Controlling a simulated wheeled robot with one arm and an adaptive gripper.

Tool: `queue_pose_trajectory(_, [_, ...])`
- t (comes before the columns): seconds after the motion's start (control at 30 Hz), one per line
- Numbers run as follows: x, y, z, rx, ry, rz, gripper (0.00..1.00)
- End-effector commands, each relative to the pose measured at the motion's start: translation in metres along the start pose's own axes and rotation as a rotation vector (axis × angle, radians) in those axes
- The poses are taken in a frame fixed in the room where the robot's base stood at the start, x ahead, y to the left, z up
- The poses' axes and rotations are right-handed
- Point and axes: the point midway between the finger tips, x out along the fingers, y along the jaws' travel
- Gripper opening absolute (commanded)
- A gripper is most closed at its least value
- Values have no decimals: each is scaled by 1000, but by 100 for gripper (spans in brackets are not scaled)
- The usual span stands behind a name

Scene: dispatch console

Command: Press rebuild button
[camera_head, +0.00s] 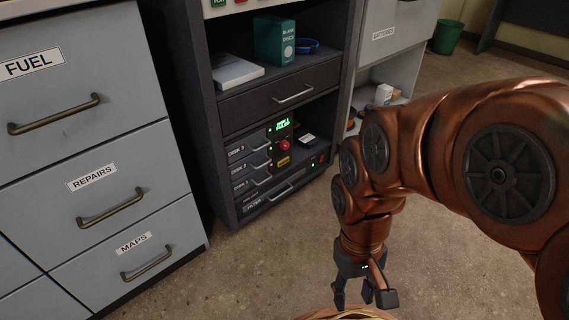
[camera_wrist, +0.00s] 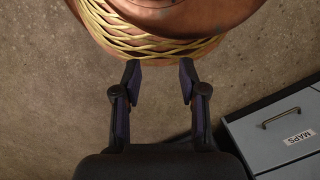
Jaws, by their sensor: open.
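A dark console rack with disk slots (camera_head: 247,165) stands in the middle of the head view. It has a small green display (camera_head: 283,124), a round red knob or button (camera_head: 285,145) and a yellow label or button (camera_head: 284,160). I cannot read which control is marked rebuild. My gripper (camera_head: 366,300) hangs low over the floor, in front of and to the right of the rack, apart from it. In the wrist view my gripper (camera_wrist: 158,75) is open and empty, pointing at my copper base. The rack does not show in the wrist view.
Grey drawers marked FUEL, REPAIRS and MAPS (camera_head: 100,205) stand at the left. A shelf above the disk slots holds a green box (camera_head: 274,42), a white case (camera_head: 235,71) and a blue ring (camera_head: 307,46). A green bin (camera_head: 447,37) stands at the back. The floor (camera_head: 270,265) before the rack is clear.

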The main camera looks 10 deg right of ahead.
Motion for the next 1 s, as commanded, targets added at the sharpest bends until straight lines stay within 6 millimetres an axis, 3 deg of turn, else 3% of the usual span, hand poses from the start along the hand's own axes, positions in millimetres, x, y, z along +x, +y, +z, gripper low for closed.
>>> queue_pose_trajectory(0.03, [0, 0, 0, 0, 0, 0, 34])
queue_pose_trajectory(0.37, [0, 0, 0, 0, 0, 0, 0])
queue_pose_trajectory(1.0, [0, 0, 0, 0, 0, 0, 0])
